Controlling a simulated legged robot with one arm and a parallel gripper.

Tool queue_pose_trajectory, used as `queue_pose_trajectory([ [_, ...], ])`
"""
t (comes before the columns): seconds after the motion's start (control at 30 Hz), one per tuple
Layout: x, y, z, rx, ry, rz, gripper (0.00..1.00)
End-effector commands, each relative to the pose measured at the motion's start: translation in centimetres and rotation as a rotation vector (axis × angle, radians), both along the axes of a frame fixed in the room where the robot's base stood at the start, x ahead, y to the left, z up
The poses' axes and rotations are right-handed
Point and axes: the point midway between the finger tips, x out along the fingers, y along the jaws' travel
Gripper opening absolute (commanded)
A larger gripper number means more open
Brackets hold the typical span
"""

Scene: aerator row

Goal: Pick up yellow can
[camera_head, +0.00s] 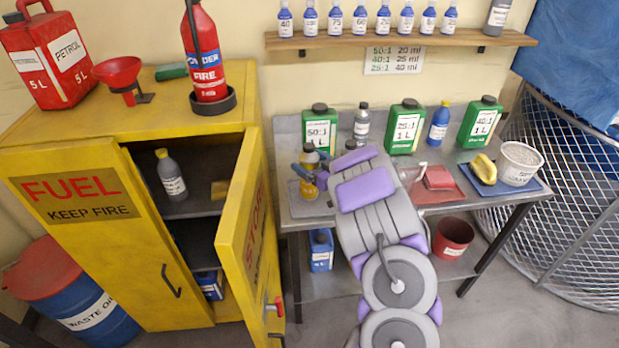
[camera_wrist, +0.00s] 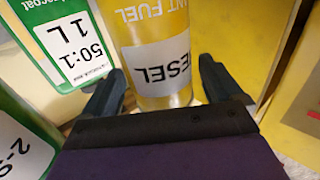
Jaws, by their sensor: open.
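The yellow can (camera_wrist: 158,45) has a white label reading "DIESEL" and stands between my gripper's fingers in the wrist view. My gripper (camera_wrist: 163,70) is open, with one dark finger on each side of the can. I cannot tell whether either finger touches it. In the head view the yellow can (camera_head: 311,208) is upright at the left end of the metal bench, partly hidden by my blue-grey fingers (camera_head: 309,176).
Green bottles (camera_head: 319,130) stand behind the can on the bench (camera_head: 470,150). The yellow cabinet's open door (camera_head: 245,225) is close on the left.

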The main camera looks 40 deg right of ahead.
Motion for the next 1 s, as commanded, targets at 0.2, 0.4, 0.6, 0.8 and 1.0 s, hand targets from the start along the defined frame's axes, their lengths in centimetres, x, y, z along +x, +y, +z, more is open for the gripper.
queue_pose_trajectory([
  [0.2, 2.3, 0.3, -0.1, 0.002, 0.0, 0.001, 0.92],
  [0.4, 2.3, 0.2, 0.0, 0.002, 0.0, 0.0, 0.91],
  [0.6, 2.3, 0.2, 0.0, 0.002, 0.0, 0.0, 0.72],
  [0.8, 2.3, 0.2, 0.0, 0.002, -0.001, 0.0, 0.53],
  [1.0, 2.3, 0.2, 0.0, 0.002, -0.001, 0.0, 0.34],
])
